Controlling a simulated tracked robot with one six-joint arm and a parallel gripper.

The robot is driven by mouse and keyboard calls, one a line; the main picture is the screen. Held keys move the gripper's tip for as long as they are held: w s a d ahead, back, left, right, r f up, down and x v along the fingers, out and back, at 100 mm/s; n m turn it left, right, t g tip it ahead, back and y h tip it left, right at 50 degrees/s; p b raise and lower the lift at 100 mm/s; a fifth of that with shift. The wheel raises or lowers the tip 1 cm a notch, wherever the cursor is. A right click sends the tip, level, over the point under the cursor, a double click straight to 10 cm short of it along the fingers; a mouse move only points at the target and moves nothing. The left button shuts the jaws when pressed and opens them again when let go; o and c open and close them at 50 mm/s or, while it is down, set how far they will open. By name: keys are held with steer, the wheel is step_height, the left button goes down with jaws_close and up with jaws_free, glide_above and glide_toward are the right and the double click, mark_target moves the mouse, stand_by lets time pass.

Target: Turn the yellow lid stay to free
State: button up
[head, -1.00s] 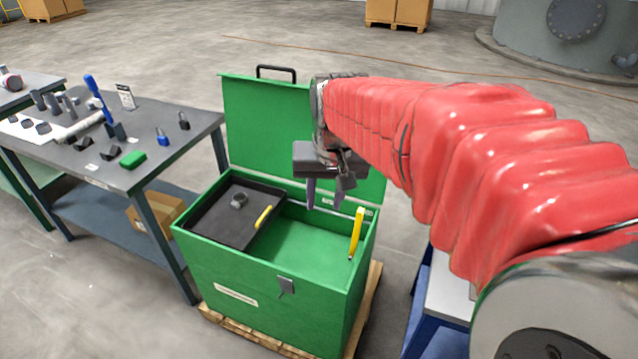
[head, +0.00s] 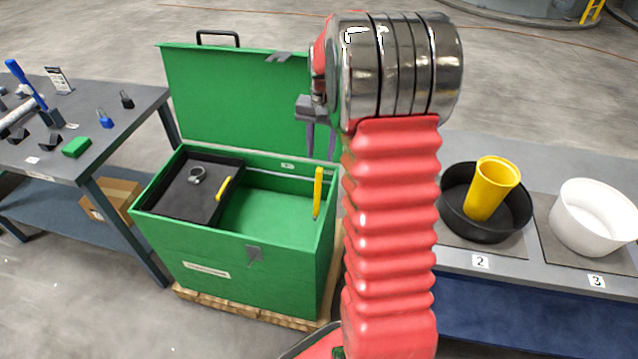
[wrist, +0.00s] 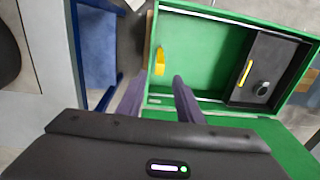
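The green box (head: 235,256) stands with its green lid (head: 235,100) raised at the back. The yellow lid stay (head: 318,193) is a short bar standing upright at the right wall of the box. It also shows in the wrist view (wrist: 160,62), in front of my fingers and close to the left one. My gripper (head: 321,150) is open and empty, with its fingers pointing down near the box's back right corner, apart from the stay. My arm partly hides the gripper and the lid's right edge in the head view. In the wrist view both dark fingers (wrist: 157,84) are spread.
A black tray (head: 170,200) with a yellow handle (head: 224,188) and a grey ring-like part fills the box's left side. A grey workbench (head: 110,150) with tools stands left. At right, a table holds a black bowl (head: 457,222) with a yellow cup (head: 493,188) and a white bowl (head: 590,215).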

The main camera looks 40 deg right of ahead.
mark_target(318, 184)
steer(key=shift+f, duration=0.15)
steer(key=f, duration=1.3)
steer(key=shift+w+a+f, duration=0.25)
steer(key=shift+c, duration=0.2)
jaws_close()
